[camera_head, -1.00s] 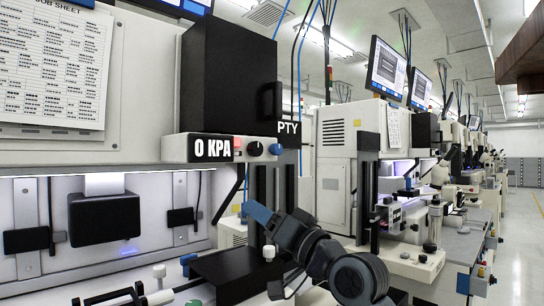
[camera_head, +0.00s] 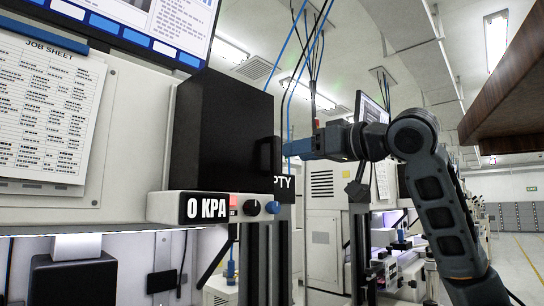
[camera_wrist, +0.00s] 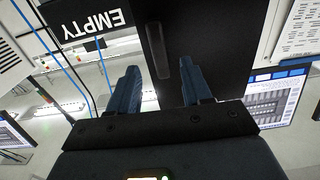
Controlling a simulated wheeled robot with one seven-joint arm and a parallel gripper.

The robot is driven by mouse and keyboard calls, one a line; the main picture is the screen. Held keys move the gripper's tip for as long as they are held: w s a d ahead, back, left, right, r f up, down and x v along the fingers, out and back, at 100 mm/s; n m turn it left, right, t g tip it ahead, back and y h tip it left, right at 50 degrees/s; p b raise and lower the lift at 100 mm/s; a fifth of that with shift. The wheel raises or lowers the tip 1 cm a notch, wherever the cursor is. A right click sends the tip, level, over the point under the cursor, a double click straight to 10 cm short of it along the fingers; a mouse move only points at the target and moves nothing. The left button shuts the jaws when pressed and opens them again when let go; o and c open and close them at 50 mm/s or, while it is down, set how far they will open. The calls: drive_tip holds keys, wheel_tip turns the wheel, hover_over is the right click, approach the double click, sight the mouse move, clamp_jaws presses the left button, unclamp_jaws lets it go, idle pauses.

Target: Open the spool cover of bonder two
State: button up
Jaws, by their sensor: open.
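The spool cover is a black box (camera_head: 222,130) on the upper front of the near bonder, and it looks closed. Its dark handle (camera_head: 267,155) stands upright on the right side. In the head view my gripper (camera_head: 291,148) points left at the handle from close by; its fingers are largely hidden. In the wrist view my gripper (camera_wrist: 160,78) is open, one finger on either side of the handle (camera_wrist: 158,50). The handle lines up with the gap between the fingers. I cannot tell whether they touch it.
A panel reading 0 KPA (camera_head: 208,208) with knobs sits below the cover. A sign (camera_wrist: 90,17) reads EMPTY, upside down in the wrist view. A monitor (camera_head: 130,25) and job sheet (camera_head: 45,110) are at left. A brown ledge (camera_head: 515,95) juts in at upper right.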

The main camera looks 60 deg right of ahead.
sight(278, 155)
drive_tip(key=shift+p+x, duration=0.65)
drive_tip(key=shift+x, duration=3.25)
drive_tip(key=shift+r, duration=0.1)
clamp_jaws()
